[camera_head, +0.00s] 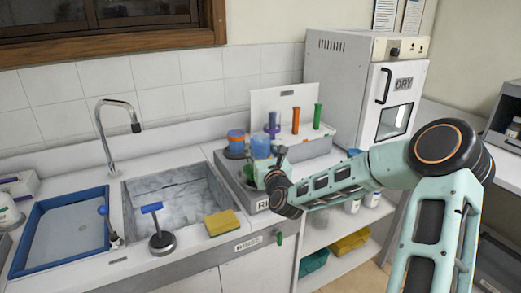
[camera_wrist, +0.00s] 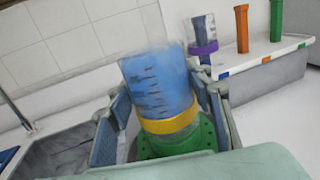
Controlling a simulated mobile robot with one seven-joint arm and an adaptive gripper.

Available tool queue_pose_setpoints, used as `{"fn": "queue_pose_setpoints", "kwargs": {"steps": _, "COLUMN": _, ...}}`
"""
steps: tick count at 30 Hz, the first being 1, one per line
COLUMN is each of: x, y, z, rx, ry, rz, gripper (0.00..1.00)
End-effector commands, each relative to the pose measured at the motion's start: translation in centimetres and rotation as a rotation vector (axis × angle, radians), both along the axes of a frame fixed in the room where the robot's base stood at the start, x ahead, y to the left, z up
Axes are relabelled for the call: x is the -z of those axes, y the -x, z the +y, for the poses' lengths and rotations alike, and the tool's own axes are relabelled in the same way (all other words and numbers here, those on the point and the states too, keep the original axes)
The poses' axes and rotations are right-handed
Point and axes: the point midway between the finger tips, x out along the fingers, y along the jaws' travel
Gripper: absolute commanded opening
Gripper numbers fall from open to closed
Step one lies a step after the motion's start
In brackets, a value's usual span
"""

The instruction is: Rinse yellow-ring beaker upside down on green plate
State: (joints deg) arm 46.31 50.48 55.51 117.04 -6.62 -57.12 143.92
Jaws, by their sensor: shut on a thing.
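The yellow-ring beaker (camera_wrist: 160,90) is a clear blue-tinted cup with dark marks and a yellow band (camera_wrist: 171,123) low on it. It stands between the two fingers of my gripper (camera_wrist: 165,105), which is shut on it. The green plate (camera_wrist: 178,141) is directly beneath the beaker; I cannot tell whether they touch. In the head view, the beaker (camera_head: 260,144) shows over the rinser unit, with my gripper (camera_head: 272,163) at its right side, partly hiding the plate. Which end of the beaker is up is unclear.
A purple-ring beaker (camera_wrist: 203,47) stands close behind on the right. An orange-ring beaker (camera_head: 236,141) is to the left. A rack with orange (camera_head: 296,120) and green (camera_head: 317,116) tubes is behind. The sink (camera_head: 180,205), yellow sponge (camera_head: 221,222) and drying oven (camera_head: 365,90) flank the unit.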

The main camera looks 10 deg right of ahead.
Motion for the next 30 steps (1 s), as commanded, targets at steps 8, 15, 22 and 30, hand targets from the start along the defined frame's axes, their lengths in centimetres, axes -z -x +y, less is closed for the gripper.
{"fn": "queue_pose_setpoints", "kwargs": {"steps": 8, "x": 0.0, "y": 0.0, "z": 0.0, "rx": 0.000, "ry": 0.000, "rz": -0.001, "gripper": 0.35}}
{"fn": "queue_pose_setpoints", "kwargs": {"steps": 15, "x": 0.0, "y": 0.0, "z": 0.0, "rx": 0.000, "ry": 0.001, "rz": -0.001, "gripper": 0.23}}
{"fn": "queue_pose_setpoints", "kwargs": {"steps": 22, "x": 0.5, "y": 0.0, "z": 0.0, "rx": 0.000, "ry": 0.000, "rz": -0.001, "gripper": 0.23}}
{"fn": "queue_pose_setpoints", "kwargs": {"steps": 30, "x": 1.0, "y": 0.0, "z": 0.0, "rx": 0.000, "ry": 0.001, "rz": -0.001, "gripper": 0.23}}
